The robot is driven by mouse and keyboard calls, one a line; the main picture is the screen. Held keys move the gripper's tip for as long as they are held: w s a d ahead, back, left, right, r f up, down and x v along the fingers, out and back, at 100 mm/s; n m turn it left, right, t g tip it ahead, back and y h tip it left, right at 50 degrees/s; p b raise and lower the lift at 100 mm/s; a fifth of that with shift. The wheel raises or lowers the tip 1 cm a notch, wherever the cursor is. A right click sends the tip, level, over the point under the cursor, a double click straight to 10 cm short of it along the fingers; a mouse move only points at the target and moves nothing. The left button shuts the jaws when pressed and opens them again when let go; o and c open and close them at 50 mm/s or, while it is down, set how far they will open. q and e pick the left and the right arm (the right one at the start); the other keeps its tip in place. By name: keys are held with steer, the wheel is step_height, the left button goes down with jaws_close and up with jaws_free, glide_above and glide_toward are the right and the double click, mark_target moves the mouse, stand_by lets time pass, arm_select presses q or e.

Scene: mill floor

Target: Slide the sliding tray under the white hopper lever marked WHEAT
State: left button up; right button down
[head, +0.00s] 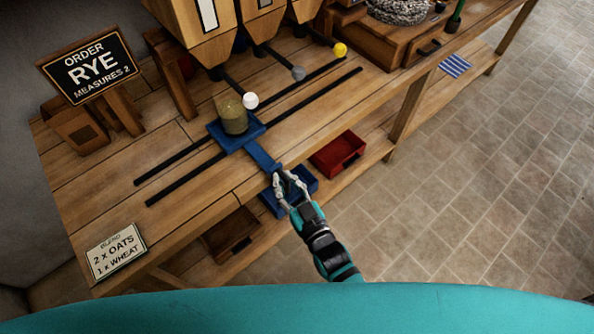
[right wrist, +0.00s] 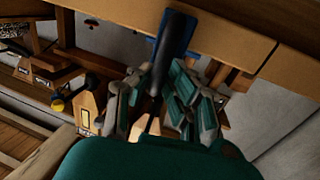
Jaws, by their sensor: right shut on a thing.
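The blue sliding tray (head: 225,140) sits on two black rails on the wooden bench, with a clear jar (head: 232,118) of tan contents standing on it. The white hopper lever (head: 250,100) sticks out from the leftmost hopper; its knob appears just right of the jar's upper part. I cannot read WHEAT on it, nor tell exact alignment. The tray's blue handle (head: 262,155) reaches the bench's front edge. My right gripper (head: 284,178) is shut on the handle's end; it shows in the right wrist view too, with the handle (right wrist: 176,38) between its fingers. My left gripper is not in view.
Grey (head: 298,73) and yellow (head: 340,50) levers stand farther right. The rails run clear on both sides of the tray. A red bin (head: 338,153) and a blue bin (head: 305,190) are below the bench edge. An order sign (head: 90,67) reads RYE.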

steer(key=shift+s+a, duration=0.25)
steer(key=c, duration=1.3)
jaws_free()
steer(key=shift+d, duration=0.1)
steer(key=v, duration=1.2)
